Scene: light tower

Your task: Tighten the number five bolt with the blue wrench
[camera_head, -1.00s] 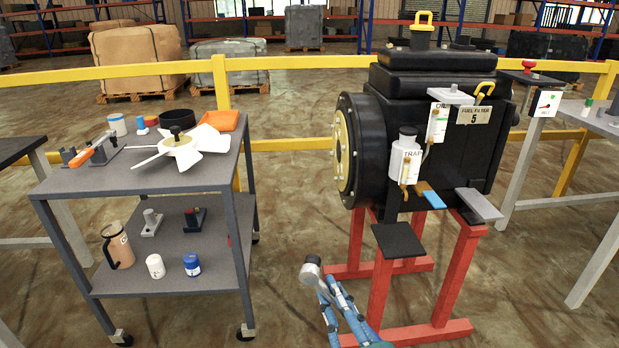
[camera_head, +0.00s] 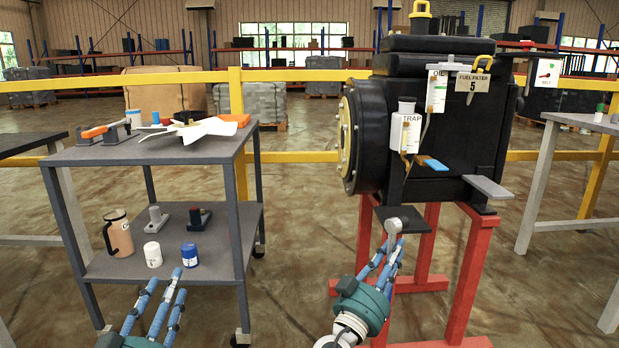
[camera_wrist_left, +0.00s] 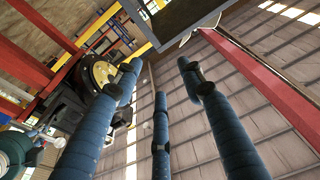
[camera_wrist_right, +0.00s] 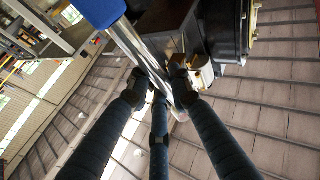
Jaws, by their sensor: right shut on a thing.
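The right gripper (camera_head: 388,250) is shut on a metal tool with a round grey end (camera_head: 393,225), in front of the black engine's lower plate. In the right wrist view the tool's shiny shaft (camera_wrist_right: 145,55) runs between the fingertips (camera_wrist_right: 162,92) toward a blue part (camera_wrist_right: 101,12); I take it for the blue wrench. The left gripper (camera_head: 163,290) is open and empty in front of the cart, and its fingers also stand apart in the left wrist view (camera_wrist_left: 160,85). The gold flange (camera_head: 345,143) carries bolts; their numbers are too small to read.
The engine (camera_head: 455,130) stands on a red frame (camera_head: 470,280), with grey and blue tabs jutting out. A grey cart (camera_head: 170,152) with fan, jug and cups stands left. A yellow rail (camera_head: 290,75) runs behind. Floor between cart and engine is clear.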

